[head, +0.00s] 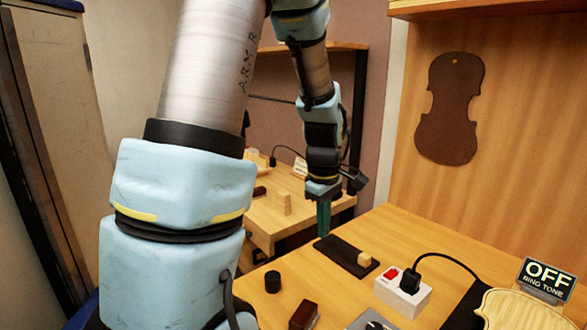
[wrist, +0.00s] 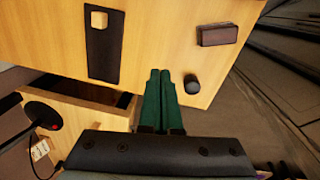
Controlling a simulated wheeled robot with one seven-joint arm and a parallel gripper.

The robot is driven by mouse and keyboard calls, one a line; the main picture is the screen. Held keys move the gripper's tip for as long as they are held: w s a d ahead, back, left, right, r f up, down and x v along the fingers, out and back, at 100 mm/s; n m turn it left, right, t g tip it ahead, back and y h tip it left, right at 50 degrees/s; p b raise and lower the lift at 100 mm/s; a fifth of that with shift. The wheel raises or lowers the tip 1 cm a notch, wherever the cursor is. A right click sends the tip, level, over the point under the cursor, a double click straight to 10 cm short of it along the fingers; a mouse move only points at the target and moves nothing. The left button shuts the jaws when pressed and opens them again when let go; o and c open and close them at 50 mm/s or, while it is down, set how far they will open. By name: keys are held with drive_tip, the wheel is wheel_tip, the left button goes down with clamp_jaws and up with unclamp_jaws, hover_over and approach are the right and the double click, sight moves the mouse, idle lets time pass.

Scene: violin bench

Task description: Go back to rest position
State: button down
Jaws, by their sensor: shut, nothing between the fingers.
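My gripper (head: 323,217) points down beside the left edge of the bench (head: 405,228), near the far end of a dark mat. Its green fingers are together and hold nothing. In the wrist view the shut fingers (wrist: 160,95) extend over the edge of the bench, and no object touches them. My arm comes from the upper middle of the head view, and a large link of it covers much of the left side.
On the bench are a dark mat (head: 336,248) with a small wooden block (head: 365,259), a black cylinder (head: 272,281), a dark red-brown block (head: 303,316) and a white switch box (head: 402,294) with a plug. An OFF sign (head: 547,278) stands right. A second bench (head: 262,215) is behind.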

drive_tip(key=s+a+r+m+t, duration=0.1)
drive_tip(key=s+a+m, duration=0.6)
drive_tip(key=a+m, duration=0.3)
drive_tip(key=shift+s+a+m, duration=0.2)
drive_tip(key=shift+a+m, duration=0.1)
drive_tip(key=shift+a, duration=1.6)
